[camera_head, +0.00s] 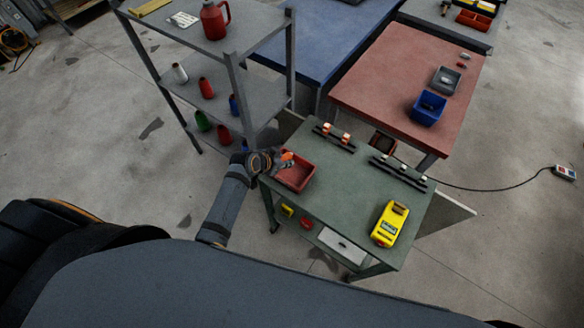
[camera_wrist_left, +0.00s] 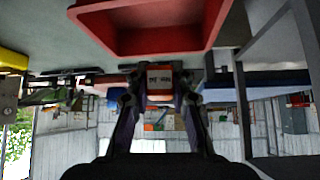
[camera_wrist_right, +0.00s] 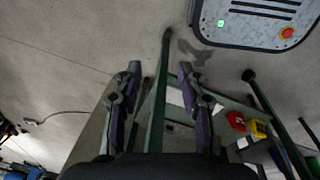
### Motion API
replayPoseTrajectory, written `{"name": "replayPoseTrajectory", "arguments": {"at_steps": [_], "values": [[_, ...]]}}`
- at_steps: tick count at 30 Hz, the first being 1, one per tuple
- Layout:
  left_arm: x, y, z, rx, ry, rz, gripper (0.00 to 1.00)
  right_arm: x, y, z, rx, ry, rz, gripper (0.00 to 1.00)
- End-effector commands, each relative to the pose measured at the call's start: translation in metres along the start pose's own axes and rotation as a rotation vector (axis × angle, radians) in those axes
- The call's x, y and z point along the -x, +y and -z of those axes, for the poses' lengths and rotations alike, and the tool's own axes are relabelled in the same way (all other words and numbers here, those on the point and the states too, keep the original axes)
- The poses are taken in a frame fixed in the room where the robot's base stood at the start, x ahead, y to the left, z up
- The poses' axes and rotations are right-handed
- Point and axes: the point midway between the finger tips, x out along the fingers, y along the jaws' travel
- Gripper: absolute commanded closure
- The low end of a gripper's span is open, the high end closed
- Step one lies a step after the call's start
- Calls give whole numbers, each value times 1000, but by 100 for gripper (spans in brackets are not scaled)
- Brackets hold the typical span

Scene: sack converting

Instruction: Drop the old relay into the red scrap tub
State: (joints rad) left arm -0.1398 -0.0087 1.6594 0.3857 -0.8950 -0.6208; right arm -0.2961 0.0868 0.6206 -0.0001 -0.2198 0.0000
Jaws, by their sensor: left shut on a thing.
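The old relay, a small orange and white block with a dark-lettered label (camera_wrist_left: 160,80), is between the fingertips of my left gripper (camera_wrist_left: 159,92), which is shut on it. In the head view my left gripper (camera_head: 281,161) is at the back-left edge of the red scrap tub (camera_head: 297,186); the relay's orange end (camera_head: 287,156) shows at the tub's rim. The tub stands on the green table's left corner; it also fills the top of the left wrist view (camera_wrist_left: 150,50). My right gripper (camera_wrist_right: 160,72) is open and empty, out of the head view.
On the green table (camera_head: 340,195) are a rail with orange blocks (camera_head: 334,137), another rail (camera_head: 398,174) and a yellow meter (camera_head: 390,223). A grey shelf (camera_head: 225,70) stands close on the left. A red-topped bench (camera_head: 395,65) with a blue bin (camera_head: 429,110) lies behind.

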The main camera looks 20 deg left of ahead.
Motion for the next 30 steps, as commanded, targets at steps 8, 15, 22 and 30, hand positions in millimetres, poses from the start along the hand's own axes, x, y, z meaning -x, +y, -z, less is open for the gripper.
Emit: {"name": "replayPoseTrajectory", "arguments": {"at_steps": [8, 15, 22, 30], "values": [[-27, 0, -24, 0, 0, 1, 100, -35, -18, -27, -6, -34, 18, 60], [-44, 0, -39, 0, 0, 1, 100, -59, -10, 4, -3, 16, 6, 60], [-43, 0, -38, 1, 0, 1, 100, -57, -9, -2, -2, 7, 4, 60], [-43, 0, -38, 1, 0, 1, 52, -57, -9, -15, -1, -13, 5, 60]]}}
